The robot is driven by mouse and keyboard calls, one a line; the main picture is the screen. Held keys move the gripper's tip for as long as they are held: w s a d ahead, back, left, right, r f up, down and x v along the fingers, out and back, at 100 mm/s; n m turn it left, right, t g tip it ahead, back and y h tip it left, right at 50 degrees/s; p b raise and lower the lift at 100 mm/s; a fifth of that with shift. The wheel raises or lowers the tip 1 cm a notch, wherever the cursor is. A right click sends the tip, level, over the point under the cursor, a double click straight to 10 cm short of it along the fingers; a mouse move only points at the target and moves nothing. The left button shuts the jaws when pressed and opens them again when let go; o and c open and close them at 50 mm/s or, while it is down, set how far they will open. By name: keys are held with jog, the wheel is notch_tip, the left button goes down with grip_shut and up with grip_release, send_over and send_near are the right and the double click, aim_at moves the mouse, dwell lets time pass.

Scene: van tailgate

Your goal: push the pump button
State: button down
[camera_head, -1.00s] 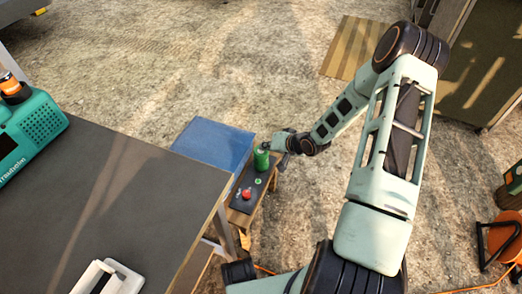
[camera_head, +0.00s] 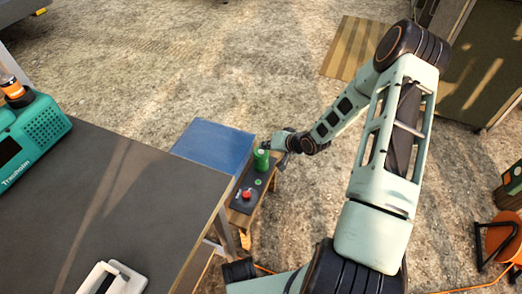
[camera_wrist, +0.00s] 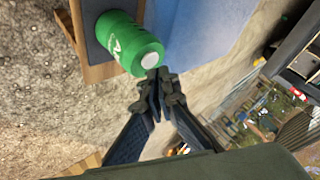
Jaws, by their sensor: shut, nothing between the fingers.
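A dark panel (camera_head: 239,206) lies on a low wooden stand beside the dark table. It carries a red button (camera_head: 247,195) and a small green button (camera_head: 258,182); I cannot tell which one is the pump button. In the head view my gripper is small, just right of the can. The buttons are not visible in the wrist view.
A blue surface (camera_head: 214,143) adjoins the stand. The dark table (camera_head: 120,200) at left bears a teal device (camera_head: 40,128) and a white-handled item (camera_head: 112,280). An orange reel (camera_head: 500,238) stands at the right. The stony ground beyond is mostly clear.

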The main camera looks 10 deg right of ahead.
notch_tip(320, 180, up, 6)
jog(key=p, duration=0.4)
jog(key=shift+f, duration=0.2)
